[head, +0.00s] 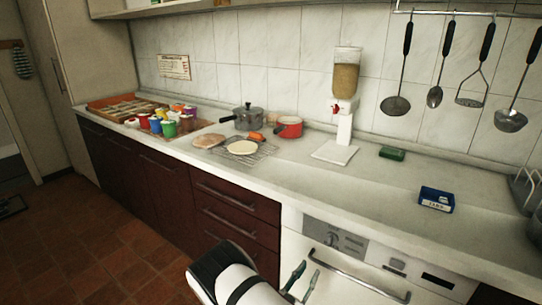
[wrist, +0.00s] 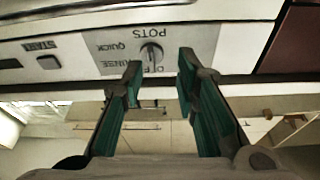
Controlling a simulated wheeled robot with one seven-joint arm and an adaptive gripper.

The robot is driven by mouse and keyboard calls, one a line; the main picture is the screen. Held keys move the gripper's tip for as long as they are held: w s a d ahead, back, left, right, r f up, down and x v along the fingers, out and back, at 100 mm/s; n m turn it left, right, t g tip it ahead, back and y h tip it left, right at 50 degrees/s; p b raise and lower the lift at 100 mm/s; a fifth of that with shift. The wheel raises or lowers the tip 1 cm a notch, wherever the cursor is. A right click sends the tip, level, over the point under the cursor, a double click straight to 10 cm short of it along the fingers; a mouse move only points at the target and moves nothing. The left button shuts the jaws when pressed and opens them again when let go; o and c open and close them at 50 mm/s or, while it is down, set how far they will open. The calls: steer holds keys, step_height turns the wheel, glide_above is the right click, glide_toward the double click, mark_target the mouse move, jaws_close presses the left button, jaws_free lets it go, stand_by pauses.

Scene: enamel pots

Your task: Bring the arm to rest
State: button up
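My gripper (head: 301,282) is low in front of the white dishwasher, below the counter edge, at the bottom of the head view. In the wrist view its two green-padded fingers (wrist: 158,72) are spread apart with nothing between them. I cannot tell the exact gap between the fingertips and the panel. My white arm link shows beside the gripper in the head view.
The dishwasher handle (head: 358,276) juts out near my gripper. The counter (head: 290,187) holds a grey pot (head: 249,118), a red pot (head: 289,127), a wire rack (head: 246,151), a dispenser (head: 345,100) and a blue box (head: 436,199). The tiled floor (head: 90,240) at left is clear.

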steer(key=w+a+r+m+g+y+p, duration=0.1)
steer(key=w+a+r+g+y+p, duration=0.2)
steer(key=w+r+y, duration=0.7)
steer(key=s+a+r+n+g+y+p, duration=0.1)
steer(key=s+r+n+g+y, duration=0.15)
steer(key=r, duration=0.95)
steer(key=s+r+n+g+y, duration=0.1)
steer(key=s+r, duration=0.3)
steer(key=r, duration=0.8)
steer(key=s+d+r+n+g+y+p, duration=0.1)
steer(key=s+r+n, duration=0.1)
steer(key=s+r, duration=0.45)
steer(key=s+d+r+n+g+y+p, duration=0.1)
steer(key=s+d+r+g, duration=0.15)
steer(key=s, duration=0.65)
steer(key=s+d+r+n+g+h, duration=0.1)
steer(key=s+d, duration=0.3)
steer(key=s, duration=0.7)
steer(key=s+d+r+n+g+h+p, duration=0.1)
steer(key=s+d+n, duration=0.1)
steer(key=s, duration=1)
steer(key=shift+s+d+r, duration=0.2)
steer(key=shift+d+r, duration=0.05)
steer(key=shift+d, duration=0.6)
steer(key=shift+h, duration=0.25)
